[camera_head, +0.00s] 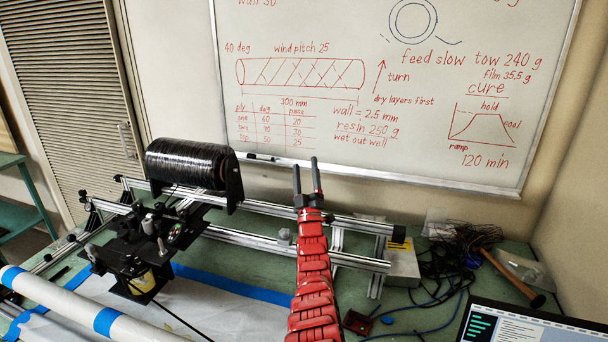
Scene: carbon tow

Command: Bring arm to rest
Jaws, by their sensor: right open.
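My right arm is red and segmented and reaches up from the bottom middle. Its gripper (308,178) has two dark, parallel fingers pointing up, apart from each other with nothing between them. It stands in front of the aluminium rails (262,243) and the lower edge of the whiteboard (460,184) as seen from here. My left gripper is not in the view. A spool of black carbon tow (187,163) sits on a black bracket at the left of the rails, apart from my right gripper.
Below the spool is a black carriage with a yellow cup (143,281). A white tube (75,309) with blue bands lies at lower left. Tangled dark cables (452,252), a hammer-like tool (513,278) and a laptop (530,322) crowd the right side.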

